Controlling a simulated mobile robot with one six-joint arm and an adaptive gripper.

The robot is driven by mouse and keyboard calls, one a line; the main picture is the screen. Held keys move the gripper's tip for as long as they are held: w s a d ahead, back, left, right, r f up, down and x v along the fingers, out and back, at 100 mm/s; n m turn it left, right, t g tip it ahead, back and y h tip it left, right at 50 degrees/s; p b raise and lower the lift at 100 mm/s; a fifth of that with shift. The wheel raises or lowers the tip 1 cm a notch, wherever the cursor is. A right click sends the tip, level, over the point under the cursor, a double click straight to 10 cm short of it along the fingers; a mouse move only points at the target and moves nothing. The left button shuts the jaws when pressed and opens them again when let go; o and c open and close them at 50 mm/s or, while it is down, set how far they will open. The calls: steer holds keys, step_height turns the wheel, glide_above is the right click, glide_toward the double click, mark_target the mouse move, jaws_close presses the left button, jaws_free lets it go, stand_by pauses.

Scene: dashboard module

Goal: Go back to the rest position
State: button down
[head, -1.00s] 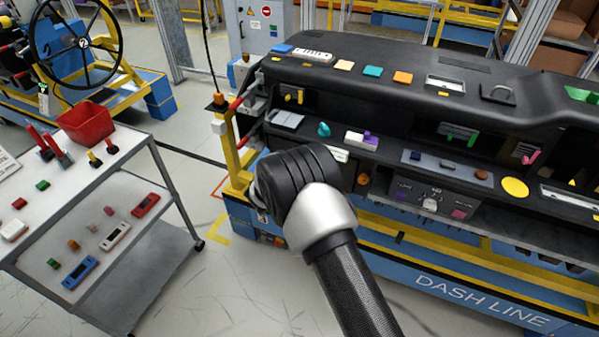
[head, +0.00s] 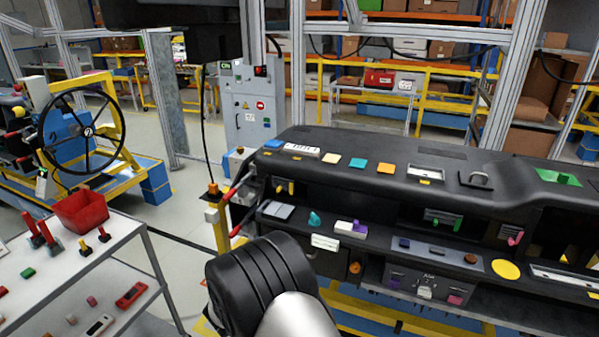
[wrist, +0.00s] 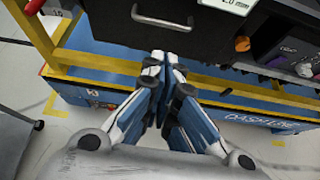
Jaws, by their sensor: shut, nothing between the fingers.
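My gripper (wrist: 166,75) shows in the wrist view with its fingertips together and nothing between them. It points at the front of the dashboard module, just below a drawer-like dark panel with a metal handle (wrist: 162,20). I cannot tell whether the fingertips touch it. In the head view only my arm shows, low in the middle, and the gripper is hidden behind it. The dashboard module (head: 470,160) stands on the right, with coloured blocks, switches and knobs on its top and front.
A white cart (head: 130,240) with a red bin (head: 82,209) and small parts stands at the left. A steering wheel rig (head: 84,129) is behind it. A yellow post (head: 222,232) stands at the module's left end. Open floor lies between cart and module.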

steer(key=s+d+r+m+g+h, duration=0.1)
steer(key=s+d+r+m+g, duration=0.1)
steer(key=s+d+r+m, duration=0.35)
steer(key=s+d+r+m+g+h, duration=0.15)
steer(key=d+r+m, duration=0.25)
steer(key=d+r, duration=0.4)
steer(key=s+d+r+m+g, duration=0.2)
steer(key=s+d+r+m, duration=0.3)
steer(key=d, duration=0.3)
steer(key=s+d+r+m+g+y, duration=0.1)
steer(key=s+d+r+m, duration=0.2)
steer(key=s+m, duration=0.3)
steer(key=s+d+r+m+g+y, duration=0.1)
steer(key=s+d+r+m, duration=0.2)
steer(key=s, duration=0.5)
steer(key=s+a+m+y, duration=0.2)
steer(key=s+m, duration=0.2)
steer(key=s, duration=0.2)
steer(key=s+a+m+y, duration=0.2)
steer(key=s+m+y, duration=0.1)
steer(key=s, duration=0.3)
steer(key=shift+a+f+m+t, duration=0.25)
steer(key=shift+m+t, duration=0.1)
steer(key=shift+m, duration=0.2)
